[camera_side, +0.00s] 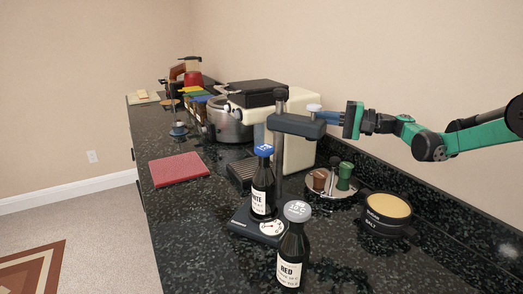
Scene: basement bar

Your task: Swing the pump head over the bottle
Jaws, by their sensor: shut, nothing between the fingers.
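A dark stand has an upright post (280,150) and a flat base (240,222) with a round white gauge. A grey pump head arm (297,126) extends from the post to the right, with a pale knob (314,107) on its right end. A dark bottle labelled WHITE (262,190), with a blue cap, stands upright at the base, left of the post. A second bottle labelled RED (291,258), with a grey cap, stands in front. My gripper (319,117) is shut and empty beside the arm's right end; I cannot tell whether they touch.
A cream espresso machine (302,152) is behind the stand. A dish with tampers (333,184) and a black salt pot (386,214) are to the right. A red mat (178,169) lies left on the dark counter (190,225); the front left counter is clear.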

